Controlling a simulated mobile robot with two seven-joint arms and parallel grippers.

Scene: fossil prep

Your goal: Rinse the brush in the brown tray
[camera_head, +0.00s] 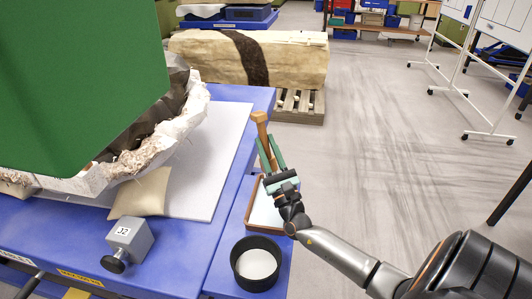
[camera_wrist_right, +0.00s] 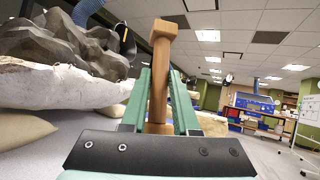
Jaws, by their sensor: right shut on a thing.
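The brush (camera_head: 262,130) is a brown rod with a wider block at its upper end. My right gripper (camera_head: 272,160) is shut on it and holds it nearly upright; the brush also shows between the green fingers in the right wrist view (camera_wrist_right: 159,85). I cannot make out separate bristles. The brown tray (camera_head: 248,207) has a thin brown rim and a pale inside, and lies on the blue side table. My gripper is over its far part and hides some of it. My left gripper is not in view.
A black round bowl (camera_head: 236,262) stands in front of the tray. A grey box with a knob (camera_head: 130,240), a cushion (camera_head: 143,194) and a plaster-jacketed fossil (camera_head: 180,110) are at left. A large green shape (camera_head: 75,80) hides part of the fossil. Open floor lies right.

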